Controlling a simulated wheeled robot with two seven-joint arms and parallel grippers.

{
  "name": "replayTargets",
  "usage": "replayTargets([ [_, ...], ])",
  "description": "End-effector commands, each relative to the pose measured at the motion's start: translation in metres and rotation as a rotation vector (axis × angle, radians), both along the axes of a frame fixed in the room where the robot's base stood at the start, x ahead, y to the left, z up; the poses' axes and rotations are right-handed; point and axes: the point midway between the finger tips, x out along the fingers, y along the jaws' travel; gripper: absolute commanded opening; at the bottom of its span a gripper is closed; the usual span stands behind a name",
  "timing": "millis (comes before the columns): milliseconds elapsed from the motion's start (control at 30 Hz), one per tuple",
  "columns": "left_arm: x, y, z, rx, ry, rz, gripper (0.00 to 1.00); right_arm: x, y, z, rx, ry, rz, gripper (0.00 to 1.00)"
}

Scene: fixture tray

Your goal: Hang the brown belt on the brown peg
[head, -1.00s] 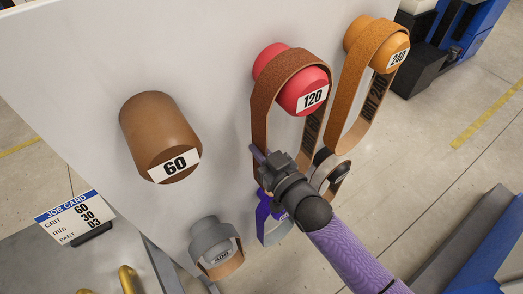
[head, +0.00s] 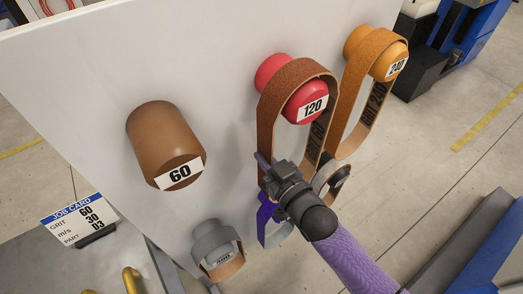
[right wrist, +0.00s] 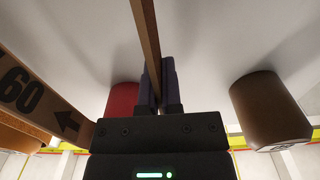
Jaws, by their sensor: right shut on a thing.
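The brown belt (head: 267,125) is a loop around the red peg (head: 270,72) labelled 120. My right gripper (head: 268,165) is shut on the belt's left strand, below the peg. In the right wrist view the strand (right wrist: 146,35) runs between the fingers. Another stretch of belt, printed 60 with an arrow (right wrist: 40,97), crosses at the left there. The brown peg (head: 163,135), labelled 60, is bare and sticks out of the board to the left of the belt. It also shows in the right wrist view (right wrist: 268,108). My left gripper is not in view.
An orange peg (head: 357,42) labelled 240 holds an orange-brown belt (head: 350,95) close on the right. Below, a grey peg (head: 210,238) holds a belt, and a purple belt (head: 266,215) hangs partly behind my gripper. The white board (head: 100,70) is clear around the brown peg.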

Motion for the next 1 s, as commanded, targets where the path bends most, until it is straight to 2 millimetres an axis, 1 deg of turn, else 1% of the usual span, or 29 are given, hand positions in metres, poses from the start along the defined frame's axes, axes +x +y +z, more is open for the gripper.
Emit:
replayTargets([
  [33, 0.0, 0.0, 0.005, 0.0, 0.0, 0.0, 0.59, -0.003, -0.003, 0.003, 0.0, -0.001, 0.0, 0.0],
  [400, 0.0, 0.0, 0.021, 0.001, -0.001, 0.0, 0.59, -0.029, -0.021, 0.003, -0.001, -0.001, 0.001, 0.0],
  [1000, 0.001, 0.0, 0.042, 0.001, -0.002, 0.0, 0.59, -0.07, -0.05, 0.002, -0.001, -0.001, 0.001, 0.0],
])
